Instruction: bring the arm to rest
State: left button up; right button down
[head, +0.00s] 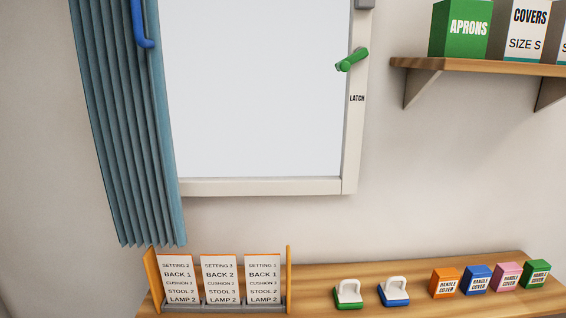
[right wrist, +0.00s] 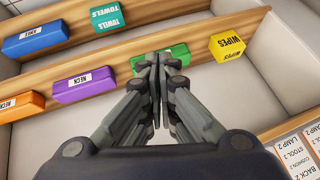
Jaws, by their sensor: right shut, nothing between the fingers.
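My right gripper (right wrist: 157,62) shows in the right wrist view with its fingers shut together and nothing between them. It points at a wooden shelf edge, and its fingertips cover part of a green block (right wrist: 176,58) behind them. I cannot tell whether the fingertips touch that block. Neither gripper shows in the head view, and my left gripper is in no view.
In the right wrist view, purple (right wrist: 85,86), yellow (right wrist: 227,46) and orange (right wrist: 22,106) blocks sit by wooden rails. The head view shows a window with a green latch (head: 351,60), a blue curtain (head: 128,120), a card rack (head: 289,280), handle covers (head: 477,279) and a shelf (head: 480,67).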

jog(key=s+d+f+n+g+h, duration=0.3)
jog(key=s+d, duration=0.3)
jog(key=s, duration=0.4)
notch_tip(320, 180, down, 26)
jog(key=g, duration=0.1)
jog(key=s+d+f+g, duration=0.1)
jog(key=s+d+f, duration=0.1)
jog(key=s+f, duration=1.4)
jog(key=shift+s+f, duration=0.3)
jog(key=shift+s, duration=0.5)
jog(key=shift+d, duration=0.1)
